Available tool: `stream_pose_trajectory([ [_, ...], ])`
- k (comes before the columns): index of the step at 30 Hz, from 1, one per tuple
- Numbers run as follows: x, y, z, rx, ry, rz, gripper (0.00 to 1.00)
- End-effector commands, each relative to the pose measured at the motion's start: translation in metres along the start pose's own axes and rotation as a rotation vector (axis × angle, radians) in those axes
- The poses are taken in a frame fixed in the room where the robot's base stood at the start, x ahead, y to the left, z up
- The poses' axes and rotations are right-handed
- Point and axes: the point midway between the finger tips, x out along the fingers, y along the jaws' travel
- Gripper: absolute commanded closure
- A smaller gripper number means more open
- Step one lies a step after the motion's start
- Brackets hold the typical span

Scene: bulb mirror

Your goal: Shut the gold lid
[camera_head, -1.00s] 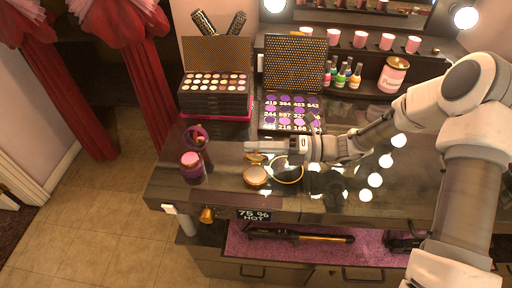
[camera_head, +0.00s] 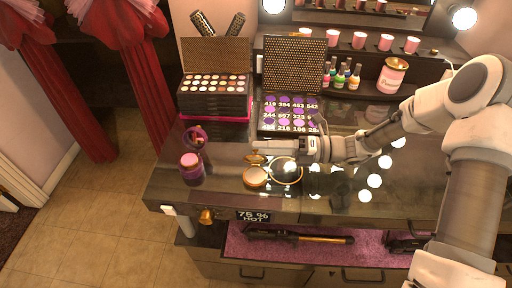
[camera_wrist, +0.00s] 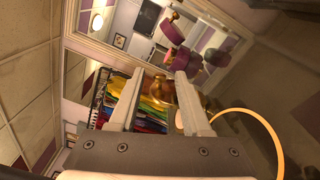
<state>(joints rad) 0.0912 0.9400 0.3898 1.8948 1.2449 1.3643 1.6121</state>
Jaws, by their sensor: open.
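A small round gold compact (camera_head: 256,177) lies on the dark tabletop with its pale inside showing. Its gold lid (camera_head: 256,158) appears raised at the back, partly under my gripper. My gripper (camera_head: 254,147) is level just behind and above the lid, its fingers pointing left. In the wrist view my gripper (camera_wrist: 158,78) has its two fingers apart with nothing held between them. A gold object (camera_wrist: 166,90), likely the lid, shows beyond the gap; I cannot tell whether a finger touches it.
A gold-rimmed round piece (camera_head: 286,184) lies right beside the compact. Makeup palettes (camera_head: 215,98) stand behind. The tabletop in front of the compact is clear.

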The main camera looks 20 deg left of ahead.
Motion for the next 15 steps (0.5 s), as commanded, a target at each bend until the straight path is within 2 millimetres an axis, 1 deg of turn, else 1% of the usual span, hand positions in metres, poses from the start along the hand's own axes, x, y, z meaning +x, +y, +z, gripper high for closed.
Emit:
stream_pose_trajectory([
  [1, -0.013, -0.001, 0.001, -0.001, -0.005, -0.004, 0.52],
  [9, -0.080, -0.001, 0.001, -0.002, -0.004, -0.003, 0.52],
  [15, -0.122, -0.001, 0.000, -0.001, -0.002, -0.003, 0.52],
])
